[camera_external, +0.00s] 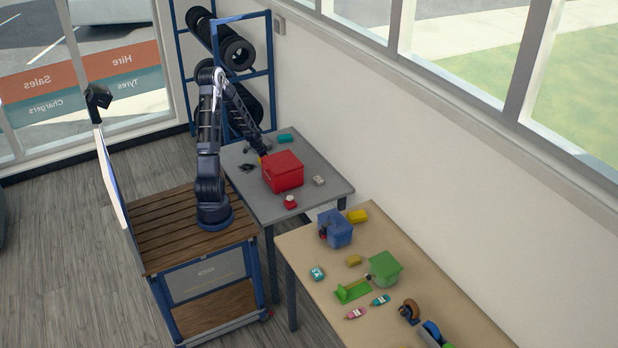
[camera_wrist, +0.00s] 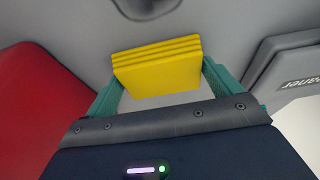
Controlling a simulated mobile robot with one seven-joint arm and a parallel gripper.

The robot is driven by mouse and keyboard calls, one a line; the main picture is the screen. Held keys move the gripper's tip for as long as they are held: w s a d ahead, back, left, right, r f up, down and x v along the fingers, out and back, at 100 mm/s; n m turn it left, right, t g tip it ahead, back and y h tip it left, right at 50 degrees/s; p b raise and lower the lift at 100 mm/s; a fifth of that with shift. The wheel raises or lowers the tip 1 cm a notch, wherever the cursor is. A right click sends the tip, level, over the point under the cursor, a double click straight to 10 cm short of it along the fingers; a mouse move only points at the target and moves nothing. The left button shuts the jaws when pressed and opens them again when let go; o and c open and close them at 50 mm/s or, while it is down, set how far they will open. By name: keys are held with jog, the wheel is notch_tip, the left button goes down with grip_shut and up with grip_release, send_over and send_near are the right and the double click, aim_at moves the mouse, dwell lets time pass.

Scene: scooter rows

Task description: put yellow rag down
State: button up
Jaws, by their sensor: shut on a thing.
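The yellow rag (camera_wrist: 157,68) is a flat folded stack, held between the two teal fingers of my gripper (camera_wrist: 162,78) in the wrist view. In the external view my gripper (camera_external: 263,153) is low over the grey table (camera_external: 235,196), just behind and left of the red box (camera_external: 283,172). Only a small bit of yellow shows there. I cannot tell whether the rag touches the tabletop.
The red box also fills the wrist view's left side (camera_wrist: 38,115). A grey and white item with lettering (camera_wrist: 290,85) is at right. A teal item (camera_external: 285,138), a dark item (camera_external: 246,168) and a small red item (camera_external: 290,202) are on the table. Its front left is clear.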

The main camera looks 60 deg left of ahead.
jog(key=o, duration=0.7)
jog(key=v, duration=1.2)
jog(key=s+d+r+y, duration=0.2)
jog(key=d+r, duration=1.5)
jog(key=d, duration=0.5)
jog(key=s+d+r+h, duration=0.1)
jog(key=s+d+r, duration=0.4)
jog(key=s+d, duration=0.2)
jog(key=s+d+r+t+h, duration=0.1)
jog(key=s+d+r, duration=0.4)
jog(key=s+d, duration=0.2)
jog(key=shift+s, duration=0.55)
